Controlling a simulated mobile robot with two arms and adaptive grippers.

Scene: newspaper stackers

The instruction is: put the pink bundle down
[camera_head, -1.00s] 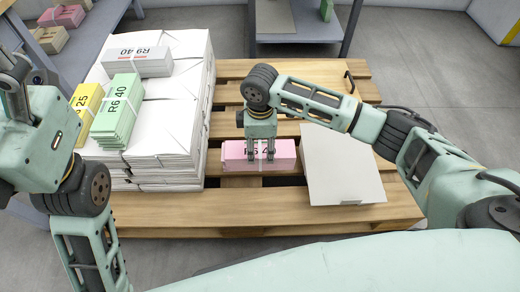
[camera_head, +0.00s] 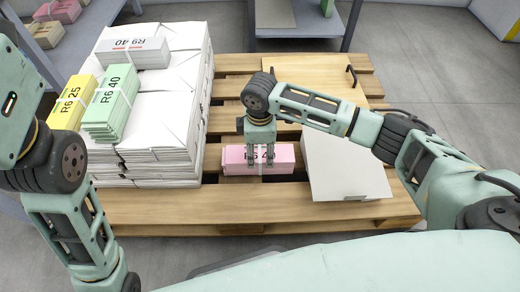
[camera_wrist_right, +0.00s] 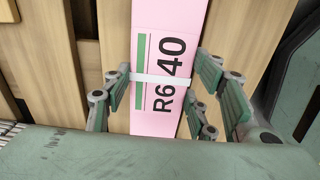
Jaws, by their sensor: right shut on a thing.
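The pink bundle (camera_head: 240,163), marked R6 40 with a white band, is at the pallet's middle, between the white paper stacks and a pale board. My right gripper (camera_head: 260,163) points down over it. In the right wrist view, the fingers (camera_wrist_right: 165,92) are on both long sides of the pink bundle (camera_wrist_right: 168,25), shut on it. The bundle is level and low at the wooden pallet (camera_head: 240,212); whether its underside touches the slats cannot be told. My left arm shows at the left, but its gripper is out of view.
White paper stacks (camera_head: 180,95) stand left on the pallet, with yellow (camera_head: 72,104), green (camera_head: 110,108) and grey (camera_head: 132,52) bundles on top. The pale board (camera_head: 345,165) lies close to the pink bundle's right. A grey table (camera_head: 300,22) stands behind.

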